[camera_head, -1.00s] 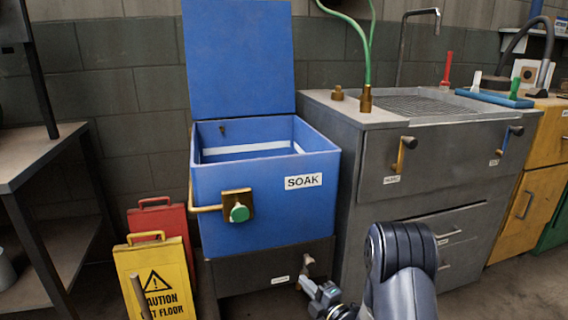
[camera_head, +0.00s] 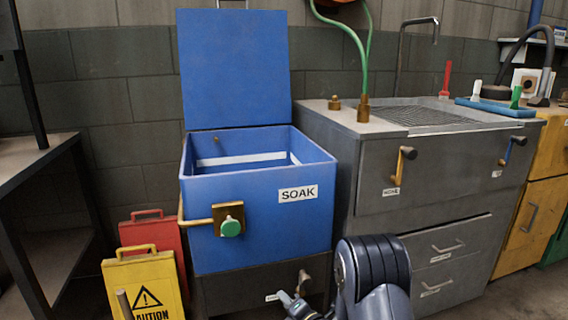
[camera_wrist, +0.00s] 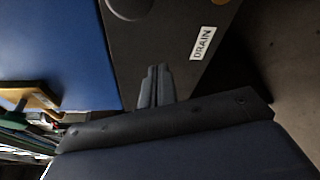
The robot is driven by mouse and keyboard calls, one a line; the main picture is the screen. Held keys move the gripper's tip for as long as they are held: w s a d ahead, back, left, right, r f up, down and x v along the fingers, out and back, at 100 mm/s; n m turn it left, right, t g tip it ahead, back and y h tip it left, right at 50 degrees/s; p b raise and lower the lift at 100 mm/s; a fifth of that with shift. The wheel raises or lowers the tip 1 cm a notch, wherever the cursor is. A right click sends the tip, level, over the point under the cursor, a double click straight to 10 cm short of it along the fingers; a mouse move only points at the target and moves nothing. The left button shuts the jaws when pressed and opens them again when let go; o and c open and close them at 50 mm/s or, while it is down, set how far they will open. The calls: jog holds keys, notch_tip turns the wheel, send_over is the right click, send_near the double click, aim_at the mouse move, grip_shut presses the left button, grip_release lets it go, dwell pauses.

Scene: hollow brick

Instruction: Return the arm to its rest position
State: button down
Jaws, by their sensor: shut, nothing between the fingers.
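My gripper (camera_head: 296,304) shows at the bottom of the head view, left of my dark arm link and in front of the dark base under the blue SOAK tub (camera_head: 262,224). In the wrist view my gripper's fingers (camera_wrist: 156,86) are together with nothing between them. They point toward the dark base panel (camera_wrist: 182,25) with its DRAIN label (camera_wrist: 202,43). The tub's lid (camera_head: 234,68) stands open and upright. A round dark knob (camera_wrist: 130,6) is at the top of the wrist view; whether the fingers touch the panel cannot be told.
A grey sink cabinet (camera_head: 440,215) with drawers stands right of the tub. A green knob (camera_head: 230,228) on a brass fitting juts from the tub's front. A table (camera_head: 35,155) is far left.

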jog(key=shift+s+a+f+n+h, duration=0.2)
jog(key=shift+a+f+n+h, duration=0.25)
jog(key=shift+f+n, duration=0.4)
jog(key=shift+r, duration=0.1)
